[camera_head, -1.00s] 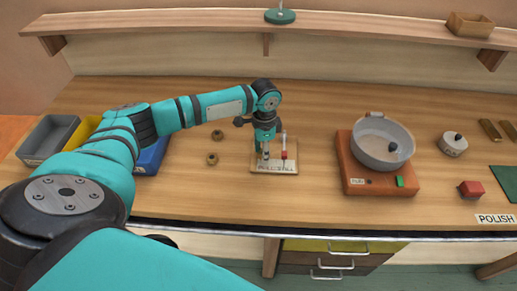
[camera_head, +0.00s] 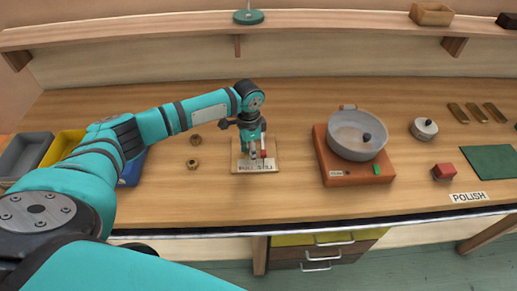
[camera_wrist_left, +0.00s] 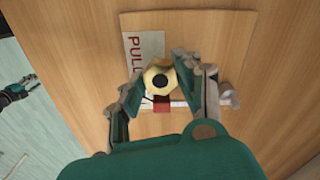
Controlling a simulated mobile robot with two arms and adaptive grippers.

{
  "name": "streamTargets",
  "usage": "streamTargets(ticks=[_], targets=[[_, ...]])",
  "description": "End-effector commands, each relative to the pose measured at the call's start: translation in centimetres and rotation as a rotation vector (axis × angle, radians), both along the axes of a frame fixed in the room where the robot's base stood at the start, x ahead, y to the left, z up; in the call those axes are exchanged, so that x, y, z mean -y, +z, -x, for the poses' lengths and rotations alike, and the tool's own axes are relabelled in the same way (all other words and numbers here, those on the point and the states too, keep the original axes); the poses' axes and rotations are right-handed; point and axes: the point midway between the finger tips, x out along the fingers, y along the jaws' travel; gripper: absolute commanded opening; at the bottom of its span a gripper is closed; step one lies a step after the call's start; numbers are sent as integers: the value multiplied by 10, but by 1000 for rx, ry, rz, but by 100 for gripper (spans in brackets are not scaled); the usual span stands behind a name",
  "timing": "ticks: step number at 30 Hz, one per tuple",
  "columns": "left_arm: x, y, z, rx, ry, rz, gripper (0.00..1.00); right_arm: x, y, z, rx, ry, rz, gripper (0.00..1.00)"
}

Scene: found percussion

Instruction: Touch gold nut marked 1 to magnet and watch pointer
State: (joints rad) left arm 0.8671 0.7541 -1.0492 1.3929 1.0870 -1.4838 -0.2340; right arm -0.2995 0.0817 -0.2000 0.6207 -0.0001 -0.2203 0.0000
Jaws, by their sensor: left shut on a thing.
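My left gripper (camera_head: 251,152) is over the small tester board (camera_head: 238,166) on the bench. It is shut on a gold nut (camera_wrist_left: 158,76) with a dark centre, clear in the left wrist view. No number is readable on it. A red piece (camera_wrist_left: 161,104) and a pale rod (camera_wrist_left: 179,104) lie just below the nut in that view. I cannot tell whether the nut touches the magnet, or which part is the pointer. The board's label (camera_wrist_left: 143,52) shows "PULL".
Two loose nuts (camera_head: 195,139) (camera_head: 193,164) lie left of the board. Grey (camera_head: 25,154) and yellow (camera_head: 62,146) bins stand further left. An orange-brown base with a metal bowl (camera_head: 357,135) is on the right, with a red block (camera_head: 444,172) beyond. The bench between is clear.

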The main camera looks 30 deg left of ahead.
Motion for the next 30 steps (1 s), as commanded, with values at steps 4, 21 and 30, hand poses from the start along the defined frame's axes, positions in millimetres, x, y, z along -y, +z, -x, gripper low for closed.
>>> streamTargets(ticks=[4, 21, 30], targets=[[1, 0, -1, 1, 0, 1, 0, -2, 0, 1, -1, 0, -3, 40], [8, 1, -6, 1, 0, 0, 0, -4, 3, 1, -2, -1, -5, 40], [11, 0, -7, 1, 0, 0, 0, -3, 3, 1, -2, -1, -4, 40]])
